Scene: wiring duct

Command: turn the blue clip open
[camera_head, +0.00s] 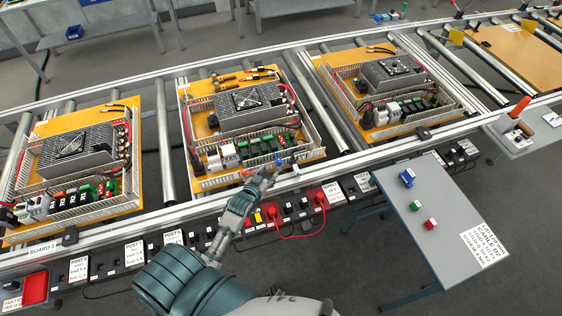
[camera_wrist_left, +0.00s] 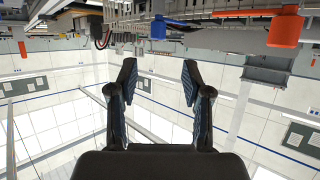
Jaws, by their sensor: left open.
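The blue clip (camera_head: 279,161) is a small blue piece at the front edge of the middle board (camera_head: 215,181), by the wiring duct. In the left wrist view a blue part (camera_wrist_left: 158,28) hangs at the top, beyond and between the fingertips. My left gripper (camera_head: 264,174) reaches in from below, its tips just in front of the clip. The left wrist view shows its two fingers (camera_wrist_left: 159,75) spread apart with nothing between them. I cannot tell from these frames how far the clip is turned. My right gripper is not in view.
Boards with grey finned units stand left and right of the middle one on the roller conveyor. A red cable (camera_head: 297,236) loops below the front rail. A grey side table (camera_head: 445,220) holds blue, green and red blocks. An orange part (camera_wrist_left: 285,27) shows in the wrist view.

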